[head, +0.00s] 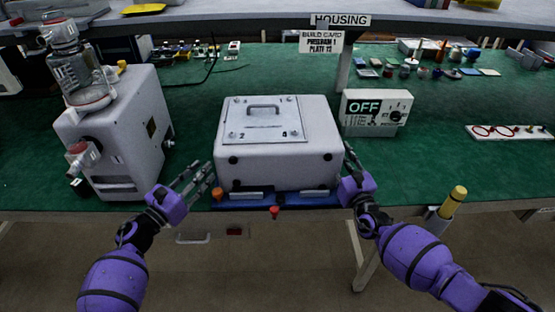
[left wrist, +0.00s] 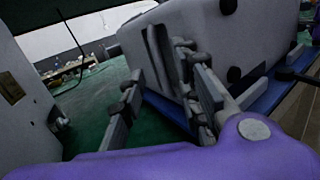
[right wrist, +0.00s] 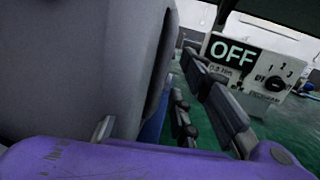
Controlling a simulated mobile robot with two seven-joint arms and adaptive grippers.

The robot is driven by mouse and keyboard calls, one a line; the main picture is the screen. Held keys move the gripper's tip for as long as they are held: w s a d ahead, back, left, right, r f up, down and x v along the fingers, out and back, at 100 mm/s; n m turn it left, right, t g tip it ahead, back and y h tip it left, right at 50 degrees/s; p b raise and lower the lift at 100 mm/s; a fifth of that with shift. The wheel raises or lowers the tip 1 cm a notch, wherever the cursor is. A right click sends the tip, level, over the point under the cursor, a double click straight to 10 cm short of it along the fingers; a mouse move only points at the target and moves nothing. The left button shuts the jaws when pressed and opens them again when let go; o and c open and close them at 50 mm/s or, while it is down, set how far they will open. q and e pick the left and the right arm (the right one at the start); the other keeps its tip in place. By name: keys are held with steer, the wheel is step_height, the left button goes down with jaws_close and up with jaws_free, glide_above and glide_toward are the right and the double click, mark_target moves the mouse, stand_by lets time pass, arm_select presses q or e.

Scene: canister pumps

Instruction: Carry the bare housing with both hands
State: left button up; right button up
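The housing (head: 278,165), a pale grey box with dark round studs and a handled plate on top, sits level on a blue base (head: 262,203) at the bench's front edge. My left gripper (head: 198,178) is open at its left side. In the left wrist view its fingers (left wrist: 165,100) are spread beside the housing's slotted side wall (left wrist: 158,55), with nothing between them. My right gripper (head: 349,165) is close against the right side. In the right wrist view the housing (right wrist: 75,70) fills the left; the fingers (right wrist: 200,105) look spread, and contact is unclear.
A grey machine with a glass jar (head: 115,135) stands left of my left gripper. A switch box reading OFF (head: 376,112) stands just right of the housing. A yellow-capped holder (head: 452,203) is at the front edge. Green bench (head: 430,155) is clear to the right.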

steer(key=shift+s, duration=0.2)
arm_select(q)
steer(key=shift+s+a, duration=0.25)
steer(key=shift+s, duration=0.05)
arm_select(e)
steer(key=v, duration=1.1)
steer(key=shift+s, duration=0.3)
steer(key=shift+d+f, duration=0.1)
steer(key=shift+d, duration=0.05)
